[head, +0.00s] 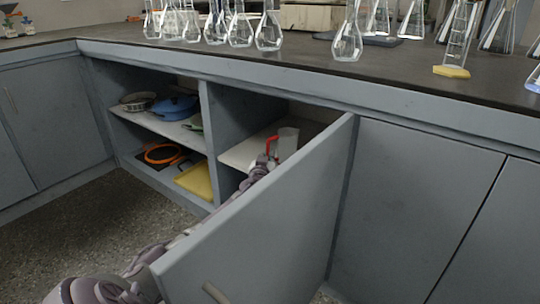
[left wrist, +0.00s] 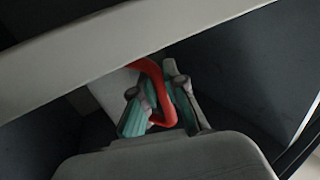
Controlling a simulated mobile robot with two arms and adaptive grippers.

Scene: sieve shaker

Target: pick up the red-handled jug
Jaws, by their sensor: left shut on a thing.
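The red-handled jug (head: 288,143) is a pale clear jug on the shelf (head: 240,157) in the right compartment of the open cabinet. Its red handle (head: 271,146) faces left, towards my arm. My left gripper (head: 267,160) reaches into the compartment at the handle, partly hidden behind the open door. In the left wrist view the red handle (left wrist: 152,85) passes between the fingers of my left gripper (left wrist: 160,110), which is shut on it. Most of the jug's body is hidden in that view. My right gripper is in neither view.
The open cabinet door (head: 265,230) stands close in front of my left arm. The left compartment holds a blue pot (head: 175,107), an orange ring-shaped item (head: 163,153) and a yellow item (head: 195,180). Several glass flasks (head: 268,30) stand on the dark countertop (head: 300,62) above.

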